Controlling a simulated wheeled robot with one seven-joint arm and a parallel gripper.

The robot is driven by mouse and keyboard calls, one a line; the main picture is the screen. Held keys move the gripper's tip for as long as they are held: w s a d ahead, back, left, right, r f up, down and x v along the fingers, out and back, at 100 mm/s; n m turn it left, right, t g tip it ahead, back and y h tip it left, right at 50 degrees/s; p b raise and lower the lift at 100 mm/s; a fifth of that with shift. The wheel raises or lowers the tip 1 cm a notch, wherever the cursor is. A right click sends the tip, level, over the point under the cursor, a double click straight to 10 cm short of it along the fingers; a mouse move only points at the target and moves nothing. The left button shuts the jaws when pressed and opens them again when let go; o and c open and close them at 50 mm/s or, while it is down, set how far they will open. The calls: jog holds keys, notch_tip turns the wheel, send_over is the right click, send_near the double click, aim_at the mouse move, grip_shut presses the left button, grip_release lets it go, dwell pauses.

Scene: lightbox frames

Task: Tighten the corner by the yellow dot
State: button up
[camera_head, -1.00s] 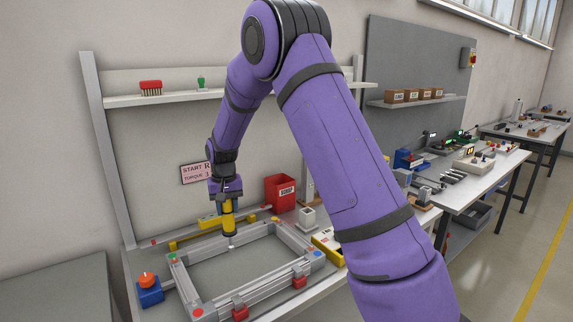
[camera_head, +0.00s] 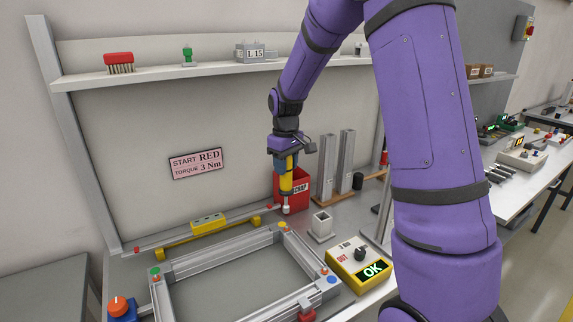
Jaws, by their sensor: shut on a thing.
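My gripper (camera_head: 287,147) is shut on a yellow and black power driver (camera_head: 286,178), held upright with its tip down. The driver's tip is just above the yellow-dot corner (camera_head: 283,225) of the aluminium frame (camera_head: 213,261); I cannot tell how far apart they are. The frame lies on the bench. A green dot (camera_head: 155,270) marks its back left corner and a blue dot (camera_head: 331,281) its right front corner. A pink sign (camera_head: 195,163) reads "START RED, TORQUE 3 Nm". A yellow box (camera_head: 359,267) with a black knob shows "OK" in green.
A red scrap bin (camera_head: 292,188) stands behind the driver. Upright metal profiles (camera_head: 346,160) stand to its right, with a small grey holder (camera_head: 321,226) in front. A yellow bar (camera_head: 207,231) lies behind the frame. A blue box with an orange knob (camera_head: 120,307) is at left.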

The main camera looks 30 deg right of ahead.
aim_at(286, 186)
jog(key=shift+s, duration=0.1)
dwell(0.3)
jog(key=shift+f, duration=2.35)
jog(key=shift+s+f, duration=0.1)
jog(key=shift+f, duration=1.15)
dwell(1.4)
jog(key=shift+r, duration=0.1)
jog(key=shift+r, duration=2.5)
